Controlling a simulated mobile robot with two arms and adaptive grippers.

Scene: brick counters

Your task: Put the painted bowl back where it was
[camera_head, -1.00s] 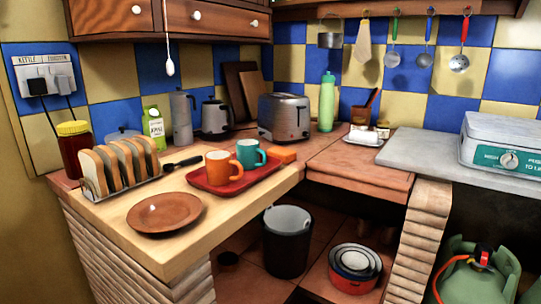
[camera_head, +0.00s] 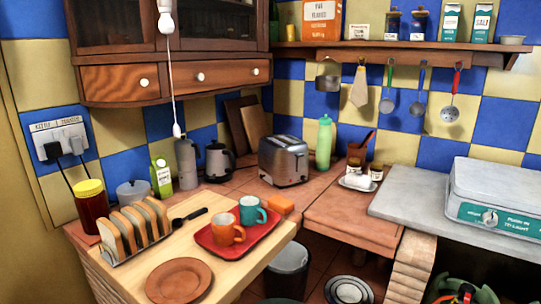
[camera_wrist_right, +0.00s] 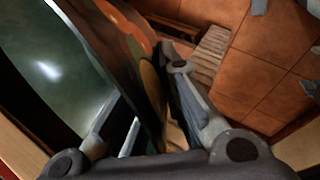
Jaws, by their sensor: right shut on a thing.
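The painted bowl (camera_wrist_right: 50,70) fills the left of the right wrist view. One face is glossy dark green; the other shows orange and green patches. My right gripper (camera_wrist_right: 150,85) is shut on the bowl's wall, with one finger on each side. The bowl is seen steeply tilted in this view, and much of it is cut off. In the head view neither gripper shows. A sliver of dark green shows at the bottom edge there; I cannot tell if it is the bowl.
A wooden counter holds a brown plate (camera_head: 179,281), toast rack (camera_head: 133,231) and red tray (camera_head: 240,246) with two mugs. A shelf (camera_head: 400,54) above holds boxes, jars and a small grey dish (camera_head: 513,40) at its right end. A bin (camera_head: 287,272) and nested bowls (camera_head: 348,291) stand below.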

